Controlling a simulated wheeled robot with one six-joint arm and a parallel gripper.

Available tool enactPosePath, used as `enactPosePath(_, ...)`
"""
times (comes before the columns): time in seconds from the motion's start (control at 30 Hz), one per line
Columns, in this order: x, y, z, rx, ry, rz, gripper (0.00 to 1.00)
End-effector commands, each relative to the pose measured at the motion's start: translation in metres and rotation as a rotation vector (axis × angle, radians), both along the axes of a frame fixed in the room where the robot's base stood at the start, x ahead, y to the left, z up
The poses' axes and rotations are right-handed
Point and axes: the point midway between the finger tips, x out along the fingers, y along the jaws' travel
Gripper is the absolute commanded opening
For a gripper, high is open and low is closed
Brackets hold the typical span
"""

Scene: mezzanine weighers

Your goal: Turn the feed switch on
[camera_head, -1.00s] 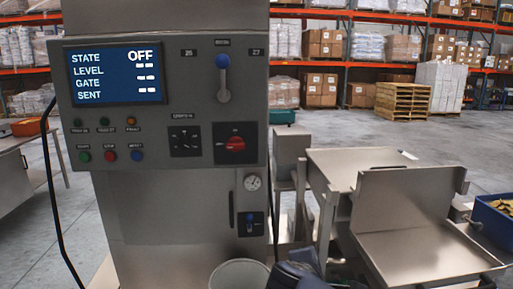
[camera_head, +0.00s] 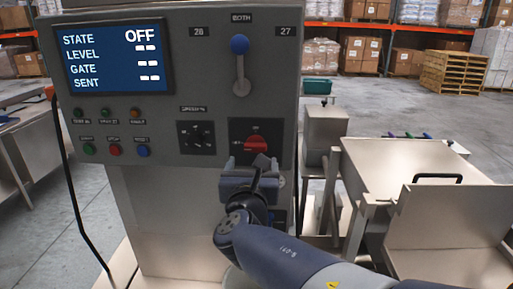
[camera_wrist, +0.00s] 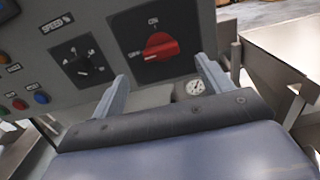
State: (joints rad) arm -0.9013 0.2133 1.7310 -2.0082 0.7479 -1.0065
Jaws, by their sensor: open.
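The red rotary switch (camera_head: 256,144) sits on a black plate at the lower right of the grey control panel. In the wrist view the red knob (camera_wrist: 160,46) has labels that look like ON above and OFF at its left. The display (camera_head: 117,56) reads STATE OFF. My gripper (camera_head: 252,164) is just below the red knob in the head view, open and empty. In the wrist view its two fingers (camera_wrist: 173,72) are spread apart, with the knob beyond and above the gap. No contact with the knob shows.
A black speed dial (camera_head: 196,137) is left of the red switch, and a blue-tipped lever (camera_head: 240,64) is above it. Small coloured buttons (camera_head: 115,150) line the panel's lower left. A gauge (camera_wrist: 196,88) is below the switch. Steel hoppers (camera_head: 405,165) stand at the right.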

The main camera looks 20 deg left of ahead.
Motion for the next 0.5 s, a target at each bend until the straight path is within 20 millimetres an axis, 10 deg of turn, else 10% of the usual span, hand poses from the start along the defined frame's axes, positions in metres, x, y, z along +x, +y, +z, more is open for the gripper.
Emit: enactPosePath(0.5,0.064,0.015,0.0,0.001,0.001,-0.002,0.75)
